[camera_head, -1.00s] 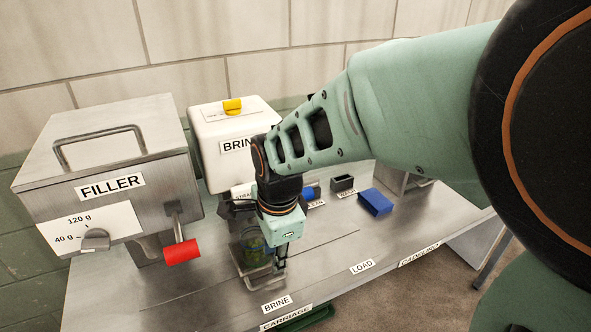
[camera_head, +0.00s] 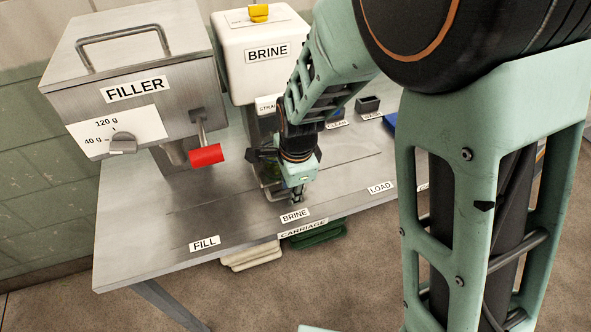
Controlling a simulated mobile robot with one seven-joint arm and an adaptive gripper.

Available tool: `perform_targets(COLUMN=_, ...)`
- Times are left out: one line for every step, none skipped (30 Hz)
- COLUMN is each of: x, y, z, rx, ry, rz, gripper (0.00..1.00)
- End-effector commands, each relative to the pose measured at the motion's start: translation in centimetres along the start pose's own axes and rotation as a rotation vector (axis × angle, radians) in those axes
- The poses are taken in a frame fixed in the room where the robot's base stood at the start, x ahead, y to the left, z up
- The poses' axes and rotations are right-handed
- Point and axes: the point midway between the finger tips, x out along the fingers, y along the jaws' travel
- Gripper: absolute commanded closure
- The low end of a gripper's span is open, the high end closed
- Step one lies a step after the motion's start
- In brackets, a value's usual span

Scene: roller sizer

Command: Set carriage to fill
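The carriage (camera_head: 273,192), a small metal holder with a glass jar (camera_head: 268,172) in it, is below the white BRINE tank (camera_head: 262,60), behind the BRINE label (camera_head: 295,216). My gripper (camera_head: 297,197) points down at the carriage's front right side and hides part of it. Its fingertips are small and close to the handle area; I cannot tell whether they grip it. The FILL label (camera_head: 205,243) is at the left front of the table, in front of the FILLER box (camera_head: 150,85). The LOAD label (camera_head: 381,187) is to the right.
The filler's red-handled lever (camera_head: 206,153) sticks out towards the carriage's left side. The metal table (camera_head: 135,225) is clear between the carriage and the FILL label. A blue bin (camera_head: 390,123) and a dark box (camera_head: 368,105) stand at the back right.

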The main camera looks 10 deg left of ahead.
Motion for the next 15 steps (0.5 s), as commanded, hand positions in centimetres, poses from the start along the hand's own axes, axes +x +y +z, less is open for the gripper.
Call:
perform_targets(x=0.0, y=-0.01, z=0.0, rx=0.0, ry=0.0, rz=0.0, gripper=0.74)
perform_targets(x=-0.01, y=-0.01, z=0.0, rx=0.0, ry=0.0, rz=0.0, gripper=0.74)
perform_targets(x=-0.01, y=-0.01, z=0.0, rx=0.0, ry=0.0, rz=0.0, gripper=0.74)
perform_targets(x=-0.02, y=-0.01, z=0.0, rx=0.0, ry=0.0, rz=0.0, gripper=0.74)
perform_targets(x=-0.02, y=-0.01, z=0.0, rx=0.0, ry=0.0, rz=0.0, gripper=0.74)
perform_targets(x=-0.03, y=-0.01, z=0.0, rx=0.001, ry=0.0, rz=0.0, gripper=0.78)
perform_targets(x=-0.03, y=-0.01, z=0.0, rx=0.001, ry=0.0, rz=0.0, gripper=0.82)
perform_targets(x=-0.03, y=0.0, z=0.0, rx=0.001, ry=0.0, rz=0.0, gripper=0.85)
perform_targets(x=-0.03, y=0.0, z=-0.01, rx=0.001, ry=0.0, rz=0.0, gripper=0.9)
perform_targets(x=-0.03, y=0.0, z=0.0, rx=0.001, ry=0.0, rz=0.0, gripper=0.93)
perform_targets(x=-0.04, y=0.0, z=-0.01, rx=0.001, ry=0.0, rz=0.0, gripper=0.96)
perform_targets(x=-0.04, y=0.0, z=-0.01, rx=0.001, ry=0.0, rz=0.0, gripper=1.0)
perform_targets(x=-0.04, y=0.0, z=-0.01, rx=0.001, ry=0.0, rz=0.0, gripper=1.0)
perform_targets(x=-0.04, y=0.0, z=-0.01, rx=0.001, ry=0.0, rz=0.0, gripper=1.0)
perform_targets(x=-0.04, y=0.0, z=-0.01, rx=0.001, ry=0.0, rz=0.0, gripper=1.0)
